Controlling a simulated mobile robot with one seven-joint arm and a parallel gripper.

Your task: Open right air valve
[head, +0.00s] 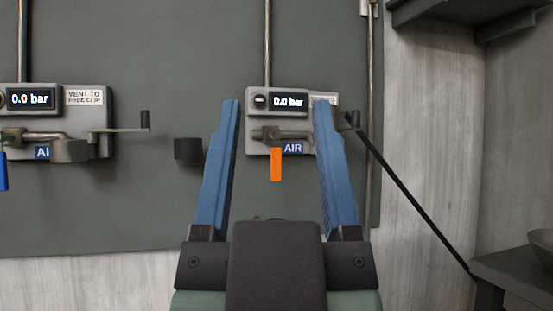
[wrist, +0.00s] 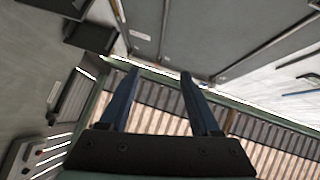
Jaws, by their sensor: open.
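The right air station (head: 261,102) is a grey panel on the wall with a display reading 0.0 bar and a blue AIR label. Its valve has an orange handle (head: 276,164) that hangs straight down. My gripper (head: 279,104) is open, its two blue fingers pointing up in the head view with the panel and orange handle seen between them. The right finger covers part of the panel's right side. No contact with the handle shows. In the wrist view my gripper (wrist: 159,75) is also open and empty, and the valve cannot be made out there.
A left station (head: 87,118) with a 0.0 bar display, a crank and a blue handle (head: 3,170) is on the same wall. A black strap (head: 415,212) slants down to a dark ledge (head: 520,275) at right.

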